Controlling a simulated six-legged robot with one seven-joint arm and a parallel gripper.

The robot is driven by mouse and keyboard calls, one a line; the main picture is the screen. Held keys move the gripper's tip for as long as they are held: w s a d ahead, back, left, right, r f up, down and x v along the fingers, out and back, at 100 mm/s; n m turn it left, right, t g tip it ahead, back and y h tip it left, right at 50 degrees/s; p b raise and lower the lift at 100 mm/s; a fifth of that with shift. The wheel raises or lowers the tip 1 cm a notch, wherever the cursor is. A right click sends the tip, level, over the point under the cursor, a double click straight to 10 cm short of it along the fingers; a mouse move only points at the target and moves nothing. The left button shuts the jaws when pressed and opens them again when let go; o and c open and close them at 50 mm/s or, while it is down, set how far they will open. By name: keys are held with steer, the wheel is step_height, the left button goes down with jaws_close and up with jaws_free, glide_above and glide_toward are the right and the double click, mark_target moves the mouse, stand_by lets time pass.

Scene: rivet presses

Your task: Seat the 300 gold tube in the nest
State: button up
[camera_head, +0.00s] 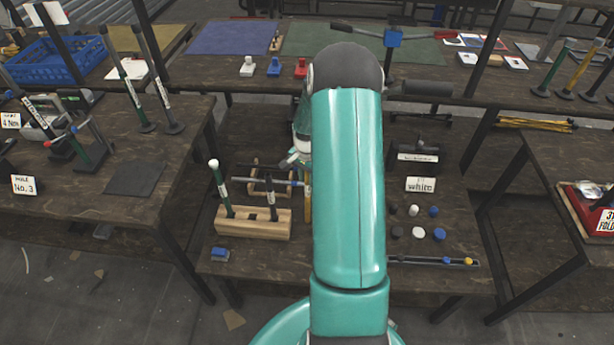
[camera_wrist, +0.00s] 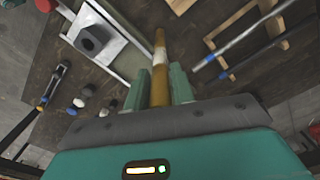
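My gripper (camera_wrist: 161,88) has its two green fingers on either side of a gold tube (camera_wrist: 160,58) with a white band, and appears closed on it. The tube points away from the palm; its far end is near the top of the wrist view. A strip of the gold tube (camera_head: 308,196) shows left of my arm in the head view, where my arm hides most of the gripper. In the wrist view, a pale frame with a dark, holed block (camera_wrist: 93,40) lies left of the tube; it may be the nest. I cannot tell whether the tube touches anything.
A wooden block (camera_head: 281,229) holds upright tubes, one green. A wooden cradle (camera_wrist: 232,24) bears a grey-and-blue tube, right of the gold tube. Several caps (camera_head: 418,233) and a dark rail (camera_head: 410,261) lie right of my arm. A "white" sign (camera_head: 420,185) stands behind them.

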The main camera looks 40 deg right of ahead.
steer(key=shift+o, duration=1.3)
